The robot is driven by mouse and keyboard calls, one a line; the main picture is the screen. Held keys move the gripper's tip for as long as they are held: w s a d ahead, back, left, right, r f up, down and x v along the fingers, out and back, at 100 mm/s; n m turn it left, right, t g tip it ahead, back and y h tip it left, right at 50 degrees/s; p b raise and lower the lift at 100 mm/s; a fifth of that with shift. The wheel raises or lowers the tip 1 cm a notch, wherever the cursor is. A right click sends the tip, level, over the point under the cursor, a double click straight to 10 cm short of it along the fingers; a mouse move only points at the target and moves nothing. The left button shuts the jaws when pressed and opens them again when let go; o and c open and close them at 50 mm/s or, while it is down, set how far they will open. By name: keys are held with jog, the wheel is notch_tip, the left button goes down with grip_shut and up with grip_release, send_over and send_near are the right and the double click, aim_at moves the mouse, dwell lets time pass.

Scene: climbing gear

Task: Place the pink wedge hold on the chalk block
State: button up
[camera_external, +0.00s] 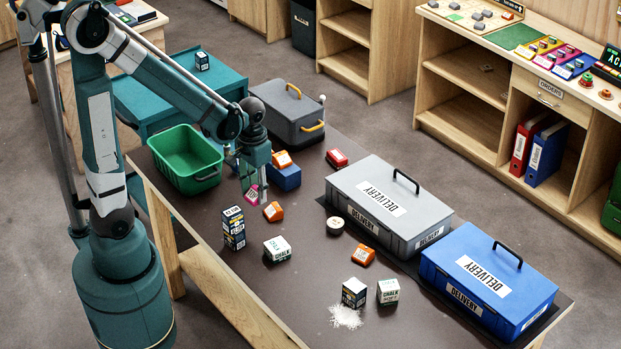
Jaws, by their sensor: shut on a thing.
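My gripper (252,186) points down over the left part of the dark table, shut on the pink wedge hold (250,196). The hold shows as a small pink patch with a white label between and below the fingers; the fingers hide part of it. It is low, and I cannot tell whether it touches the table. A white chalk block (277,249) with a dark green base lies in front of the gripper, apart from it. Another white block marked CHALK (388,291) stands near the front right beside a dark box.
An orange hold (273,211) lies close to the gripper's right. A tall dark box (233,228) stands in front of it. A blue block (286,177) carries another orange hold. A green bin (186,160) is left; grey (436,232) and blue (525,310) delivery boxes are right.

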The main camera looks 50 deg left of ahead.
jog(key=s+d+r+p, duration=0.2)
jog(key=d, duration=1.2)
jog(key=shift+r+m, duration=0.2)
jog(key=shift+m, duration=0.1)
jog(key=shift+s+d+f, duration=0.1)
jog(key=b, duration=0.1)
send_over(278, 245)
jog(key=shift+f, duration=2.85)
jog(key=shift+f+b, duration=0.5)
jog(key=shift+f, duration=1.55)
jog(key=shift+f, duration=0.2)
jog(key=o, duration=0.9)
